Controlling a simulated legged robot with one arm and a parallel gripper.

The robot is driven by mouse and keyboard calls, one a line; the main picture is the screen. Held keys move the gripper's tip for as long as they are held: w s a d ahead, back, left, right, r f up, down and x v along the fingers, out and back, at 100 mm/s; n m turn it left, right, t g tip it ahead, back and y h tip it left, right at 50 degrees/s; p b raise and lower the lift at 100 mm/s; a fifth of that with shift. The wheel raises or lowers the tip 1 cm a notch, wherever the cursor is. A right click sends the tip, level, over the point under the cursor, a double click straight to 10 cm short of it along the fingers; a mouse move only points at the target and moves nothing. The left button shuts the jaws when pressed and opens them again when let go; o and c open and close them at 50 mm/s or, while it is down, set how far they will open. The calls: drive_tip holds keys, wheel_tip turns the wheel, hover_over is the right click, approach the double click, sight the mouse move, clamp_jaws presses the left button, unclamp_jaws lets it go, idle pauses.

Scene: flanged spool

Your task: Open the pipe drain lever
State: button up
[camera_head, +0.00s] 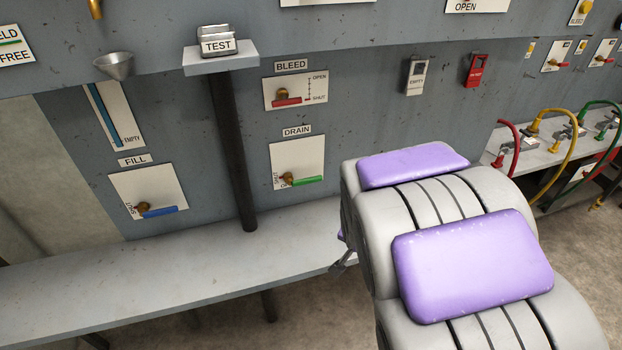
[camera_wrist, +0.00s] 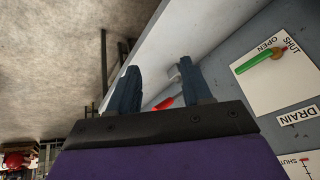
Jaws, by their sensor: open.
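The drain lever (camera_head: 308,181) has a green handle on a brass valve, on a white plate (camera_head: 298,152) under a DRAIN label (camera_head: 297,131). The handle lies sideways, pointing right in the head view. In the wrist view the green lever (camera_wrist: 254,62) is at upper right, beside OPEN and SHUT markings. My gripper (camera_wrist: 160,82) is open, its two dark fingers apart, to the left of the lever and not touching it. In the head view my arm hides most of the gripper.
A grey shelf (camera_head: 190,262) runs below the panel. A black pipe (camera_head: 233,150) stands left of the drain plate. The bleed lever (camera_head: 287,101) is red, above; the fill lever (camera_head: 160,211) is blue, at left. Coloured hoses (camera_head: 561,140) are at right.

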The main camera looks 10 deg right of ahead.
drive_tip(key=w+d+f+m+t, duration=0.2)
drive_tip(key=w+f+t, duration=0.1)
drive_tip(key=w, duration=0.4)
drive_tip(key=w+d+f+m+t, duration=0.1)
drive_tip(key=w+f+m+t, duration=0.2)
drive_tip(key=w, duration=0.5)
drive_tip(key=m+t+y+p, duration=0.1)
drive_tip(key=m+t+y, duration=0.25)
drive_tip(key=t, duration=0.35)
approach(313, 182)
drive_tip(key=shift+y, duration=0.45)
drive_tip(key=w+b, duration=0.1)
drive_tip(key=w, duration=0.2)
drive_tip(key=w+b, duration=0.1)
drive_tip(key=w, duration=0.3)
drive_tip(key=w+a+b, duration=0.1)
drive_tip(key=w, duration=0.3)
drive_tip(key=shift+r, duration=0.1)
drive_tip(key=shift+s, duration=0.1)
drive_tip(key=shift+c, duration=0.3)
clamp_jaws()
